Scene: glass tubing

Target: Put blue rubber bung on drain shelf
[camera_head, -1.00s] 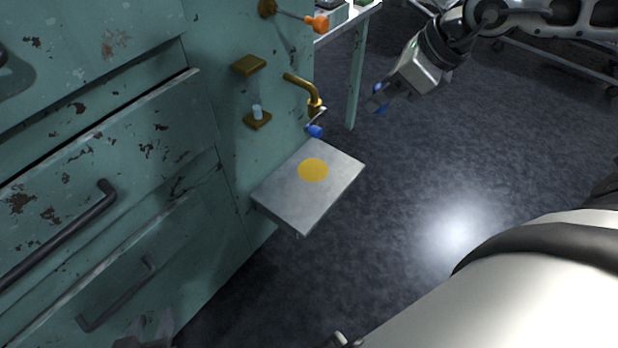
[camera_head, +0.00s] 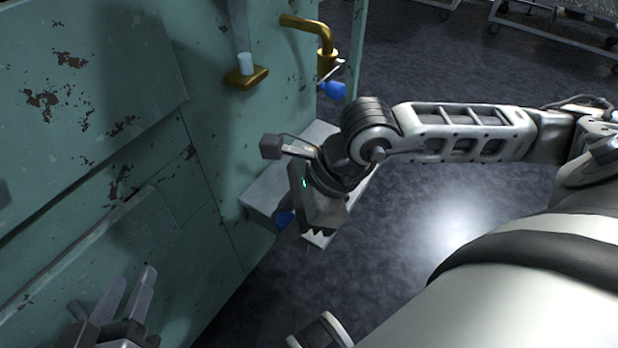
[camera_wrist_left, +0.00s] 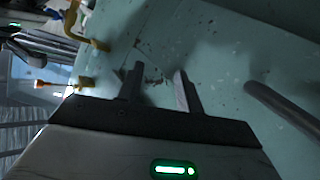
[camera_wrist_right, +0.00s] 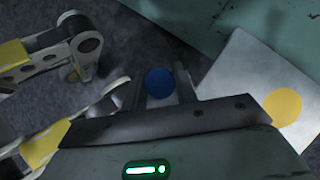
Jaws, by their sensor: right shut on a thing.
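The blue rubber bung (camera_wrist_right: 158,82) is held between the fingers of my right gripper (camera_wrist_right: 159,76). In the head view the bung (camera_head: 285,220) shows only in part beside the right gripper, in front of the drain shelf (camera_head: 262,192). The shelf is a grey plate on the green cabinet, largely hidden there by my right arm. In the right wrist view the shelf (camera_wrist_right: 238,75) lies to the right of the bung, with a yellow disc (camera_wrist_right: 283,107) on it. The bung appears over dark floor there. My left gripper (camera_wrist_left: 158,72) is open and empty near the cabinet front.
A brass tap (camera_head: 326,60) with a blue part (camera_head: 333,90) stands out from the cabinet above the shelf. A small brass bracket (camera_head: 246,76) holds a pale cylinder left of it. A dark drawer handle (camera_wrist_left: 283,108) shows in the left wrist view.

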